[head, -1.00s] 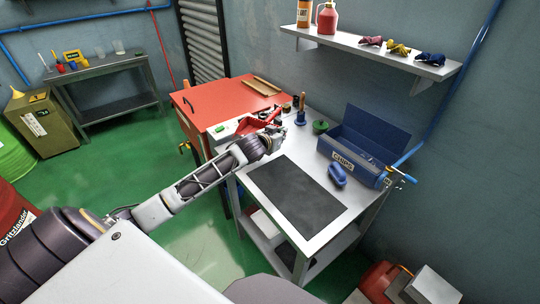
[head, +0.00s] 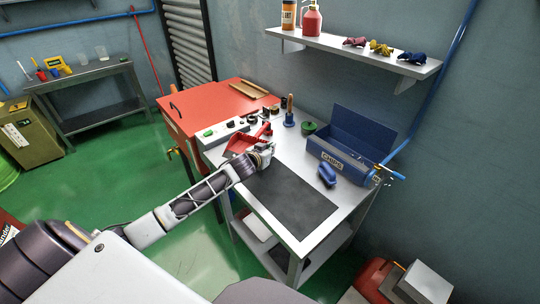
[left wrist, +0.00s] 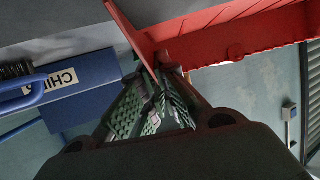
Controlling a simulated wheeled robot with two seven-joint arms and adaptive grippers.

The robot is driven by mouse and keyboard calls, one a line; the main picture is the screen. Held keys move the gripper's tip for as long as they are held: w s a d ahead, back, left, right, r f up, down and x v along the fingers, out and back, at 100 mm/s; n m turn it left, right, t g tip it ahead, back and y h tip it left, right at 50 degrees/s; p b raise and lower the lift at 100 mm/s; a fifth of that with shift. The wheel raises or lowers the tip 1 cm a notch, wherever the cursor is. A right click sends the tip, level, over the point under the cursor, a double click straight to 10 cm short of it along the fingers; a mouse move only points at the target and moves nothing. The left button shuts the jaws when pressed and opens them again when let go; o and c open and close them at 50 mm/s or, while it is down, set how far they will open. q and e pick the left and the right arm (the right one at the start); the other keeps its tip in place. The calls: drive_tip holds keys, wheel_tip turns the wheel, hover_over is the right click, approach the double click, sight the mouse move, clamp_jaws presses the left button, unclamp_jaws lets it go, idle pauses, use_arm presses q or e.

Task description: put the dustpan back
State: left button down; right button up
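The red dustpan (head: 240,143) is over the back left part of the grey workbench (head: 318,236), beside the white strip with small items. My left gripper (head: 264,156) is at its handle end and appears shut on it. In the left wrist view, the fingers with green ridged pads (left wrist: 160,95) converge on a red part of the dustpan (left wrist: 146,30). How the fingers sit on the handle is partly hidden. Whether the dustpan touches the bench top is hard to tell. My right gripper is not in view.
A dark mat (head: 290,200) covers the bench front. A blue CHIPS bin (head: 338,163) and a blue brush (head: 327,174) are at right. A blue piece with a wooden handle (head: 289,115) and a green-topped item (head: 309,128) stand behind. A red cabinet (head: 205,112) adjoins at left.

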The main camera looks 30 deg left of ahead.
use_arm(q)
drive_tip(key=shift+f, duration=1.35)
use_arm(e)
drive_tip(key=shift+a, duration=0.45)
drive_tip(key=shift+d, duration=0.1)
use_arm(q)
drive_tip(key=shift+f, duration=0.3)
drive_tip(key=c, duration=2.1)
unclamp_jaws()
drive_tip(key=shift+f, duration=0.15)
drive_tip(key=o, duration=0.5)
drive_tip(key=shift+c, duration=0.2)
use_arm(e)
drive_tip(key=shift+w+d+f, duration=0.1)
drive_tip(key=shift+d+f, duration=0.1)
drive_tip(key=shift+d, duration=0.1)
